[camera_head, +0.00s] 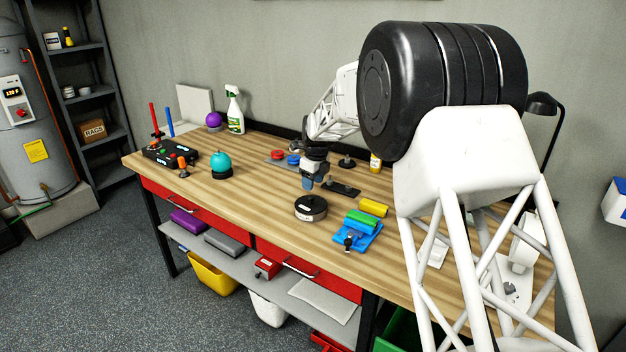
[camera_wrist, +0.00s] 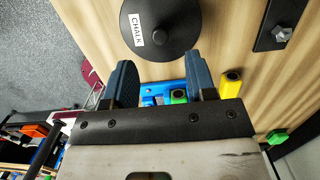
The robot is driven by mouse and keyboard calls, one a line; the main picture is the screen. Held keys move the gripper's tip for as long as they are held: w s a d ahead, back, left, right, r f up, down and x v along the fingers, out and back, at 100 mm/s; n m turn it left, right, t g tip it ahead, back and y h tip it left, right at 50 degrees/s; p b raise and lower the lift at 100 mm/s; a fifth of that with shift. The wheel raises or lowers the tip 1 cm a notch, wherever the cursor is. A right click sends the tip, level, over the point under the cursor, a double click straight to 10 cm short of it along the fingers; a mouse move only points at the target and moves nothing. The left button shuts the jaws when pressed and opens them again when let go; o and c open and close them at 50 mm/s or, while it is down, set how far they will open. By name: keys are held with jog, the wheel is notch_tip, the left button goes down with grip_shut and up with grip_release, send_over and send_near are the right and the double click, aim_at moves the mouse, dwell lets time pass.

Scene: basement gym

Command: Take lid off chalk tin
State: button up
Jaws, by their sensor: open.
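The chalk tin (camera_head: 311,212) is a low, round black tin on the wooden workbench, left of the blue tray. Its black lid (camera_wrist: 178,38) is on, with a small round knob in the middle and a white CHALK label. My gripper (camera_head: 308,185) is above the bench, just behind the tin in the head view. In the wrist view, my gripper (camera_wrist: 161,70) has its two blue-grey fingers spread apart with nothing between them. The lid lies beyond the fingertips there, and the tin's side is hidden beneath it.
A blue tray (camera_head: 345,243) with a green roll and a yellow roll (camera_head: 373,208) are right of the tin. A black plate with a bolt (camera_head: 341,188) lies behind. A teal ball (camera_head: 220,162) stands left. Bare bench (camera_head: 260,205) lies left of the tin.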

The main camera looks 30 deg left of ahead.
aim_at(311, 197)
jog(key=shift+a+f, duration=0.2)
jog(key=shift+f, duration=1.55)
jog(key=shift+a+f, duration=0.2)
jog(key=shift+f, duration=1.55)
grip_shut()
